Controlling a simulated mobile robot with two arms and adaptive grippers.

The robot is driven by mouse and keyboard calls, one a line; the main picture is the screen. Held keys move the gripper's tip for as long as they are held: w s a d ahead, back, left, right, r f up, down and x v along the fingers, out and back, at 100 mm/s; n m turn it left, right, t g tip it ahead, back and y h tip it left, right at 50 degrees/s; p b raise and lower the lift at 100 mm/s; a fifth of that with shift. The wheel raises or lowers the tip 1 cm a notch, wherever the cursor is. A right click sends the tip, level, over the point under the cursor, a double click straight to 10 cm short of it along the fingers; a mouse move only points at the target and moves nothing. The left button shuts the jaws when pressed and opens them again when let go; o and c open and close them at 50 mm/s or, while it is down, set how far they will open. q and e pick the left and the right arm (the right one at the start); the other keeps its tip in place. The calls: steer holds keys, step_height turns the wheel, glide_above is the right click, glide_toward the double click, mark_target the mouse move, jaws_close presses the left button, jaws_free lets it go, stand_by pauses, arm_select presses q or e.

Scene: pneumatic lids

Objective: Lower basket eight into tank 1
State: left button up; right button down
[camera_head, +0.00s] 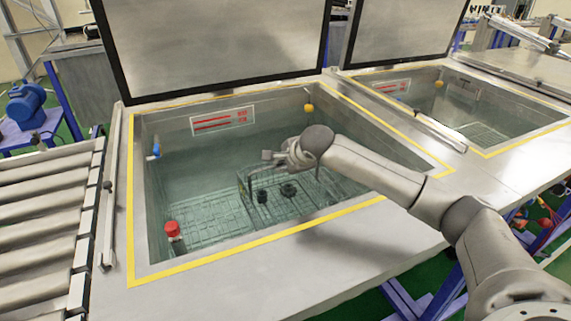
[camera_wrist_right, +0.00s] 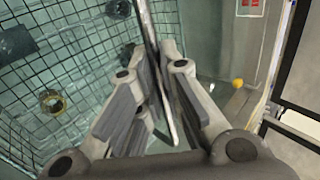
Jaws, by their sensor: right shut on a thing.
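The near open tank (camera_head: 185,262) has a steel rim with a yellow line and clear water inside. A wire-mesh basket (camera_head: 305,208) holding dark parts is inside this tank, right of its middle and seemingly in the water. Its mesh also fills the left of the right wrist view (camera_wrist_right: 75,75). My right gripper (camera_head: 262,172) reaches over the tank's front edge and is shut on a thin upright bar or rim of the basket (camera_wrist_right: 152,35). No number is readable on basket or tank. My left gripper is not in view.
The near tank's lid (camera_head: 215,45) stands raised behind it. A second open tank (camera_head: 475,112) is at the right, also with a raised lid (camera_head: 405,30). A roller conveyor (camera_head: 45,215) is at the left. A red-capped fitting (camera_head: 172,230) stands in the near tank's front left corner.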

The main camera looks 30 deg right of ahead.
steer(key=c, duration=1.5)
jaws_free()
steer(key=shift+r, duration=0.35)
steer(key=v, duration=1.2)
step_height(320, 180, up, 12)
steer(key=p, duration=0.7)
steer(key=shift+f, duration=0.2)
